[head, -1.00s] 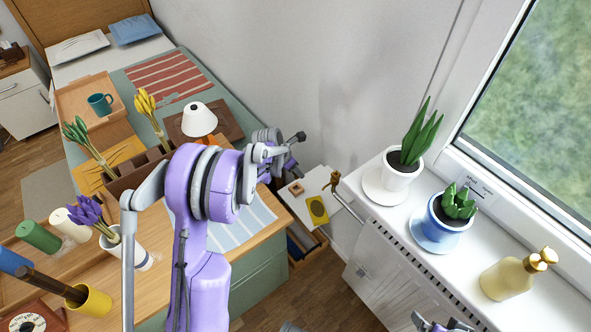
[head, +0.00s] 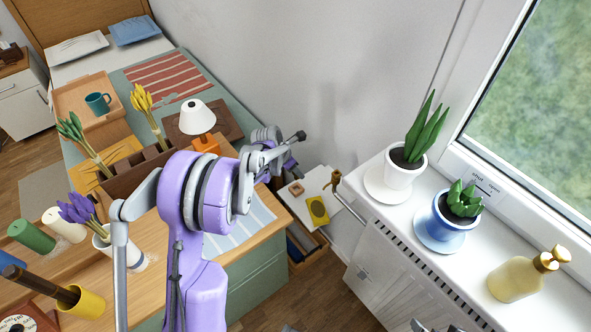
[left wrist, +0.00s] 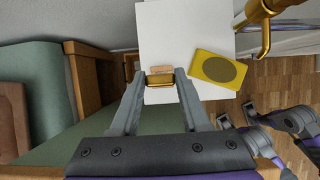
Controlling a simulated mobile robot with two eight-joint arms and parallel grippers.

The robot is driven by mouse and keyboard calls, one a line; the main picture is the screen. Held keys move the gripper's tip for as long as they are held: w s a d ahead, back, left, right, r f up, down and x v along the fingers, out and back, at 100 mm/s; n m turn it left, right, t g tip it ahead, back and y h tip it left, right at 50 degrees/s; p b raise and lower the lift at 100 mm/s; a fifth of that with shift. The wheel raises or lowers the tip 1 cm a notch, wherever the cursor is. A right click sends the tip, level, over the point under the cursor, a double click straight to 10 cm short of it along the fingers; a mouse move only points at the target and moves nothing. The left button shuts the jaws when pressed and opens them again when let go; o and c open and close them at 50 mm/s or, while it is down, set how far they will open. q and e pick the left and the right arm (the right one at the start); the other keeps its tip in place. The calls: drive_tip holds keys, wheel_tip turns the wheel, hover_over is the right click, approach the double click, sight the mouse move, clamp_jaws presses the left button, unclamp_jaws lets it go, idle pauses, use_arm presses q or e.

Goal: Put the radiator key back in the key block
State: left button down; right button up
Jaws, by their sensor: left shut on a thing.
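My left gripper (left wrist: 160,78) is shut on a small brass piece, the radiator key (left wrist: 158,83), seen between its fingertips in the left wrist view. The key block (left wrist: 161,69), a small wooden block, lies right by the fingertips; I cannot tell whether the key touches it. In the head view the key block (head: 296,188) sits on a white surface (head: 318,179), and my left gripper (head: 290,168) is close by, mostly hidden by my purple arm. My right gripper (left wrist: 236,114) shows at the right of the left wrist view, its fingers apart and empty.
A yellow item with a dark oval (head: 318,210) lies beside the key block. A brass valve (head: 335,180) and pipe stand right of it, next to the radiator (head: 385,265). Potted plants (head: 399,176) line the windowsill.

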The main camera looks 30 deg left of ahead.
use_arm(q)
drive_tip(key=shift+f+b, duration=2.35)
drive_tip(key=shift+f, duration=0.75)
drive_tip(key=shift+b, duration=0.3)
drive_tip(key=shift+f+b, duration=0.45)
drive_tip(key=shift+f, duration=0.05)
drive_tip(key=shift+c, duration=1.5)
unclamp_jaws()
drive_tip(key=p+v, duration=0.1)
drive_tip(key=v, duration=0.9)
drive_tip(key=shift+s+r+p, duration=0.15)
drive_tip(key=shift+r+p, duration=0.2)
drive_tip(key=shift+a, duration=0.1)
